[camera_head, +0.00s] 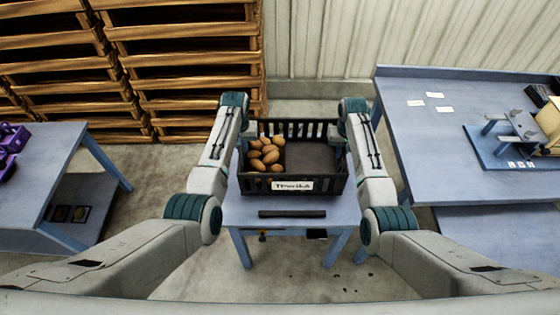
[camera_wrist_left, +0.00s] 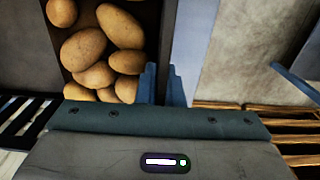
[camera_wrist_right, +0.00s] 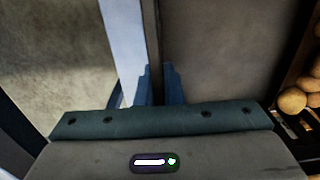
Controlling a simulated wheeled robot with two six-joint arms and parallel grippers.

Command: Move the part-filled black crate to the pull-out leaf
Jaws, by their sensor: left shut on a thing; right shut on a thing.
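The black crate (camera_head: 291,187) is at the small blue table (camera_head: 292,210) in the middle. Brown potatoes (camera_head: 265,156) lie in its left part, and the right part is bare floor. My left gripper (camera_head: 244,143) is shut on the crate's left wall, which also shows in the left wrist view (camera_wrist_left: 168,35). My right gripper (camera_head: 337,143) is shut on its right wall, also in the right wrist view (camera_wrist_right: 152,45). The crate looks level; I cannot tell whether it touches the table. A lower blue surface (camera_head: 500,240) at the right bench may be the pull-out leaf.
The blue bench (camera_head: 430,140) at right carries white cards and a device on a blue plate (camera_head: 510,155). A dark bar (camera_head: 292,214) lies at the small table's front. A blue table (camera_head: 45,165) with purple items stands at left. Wooden pallets (camera_head: 185,60) are stacked behind.

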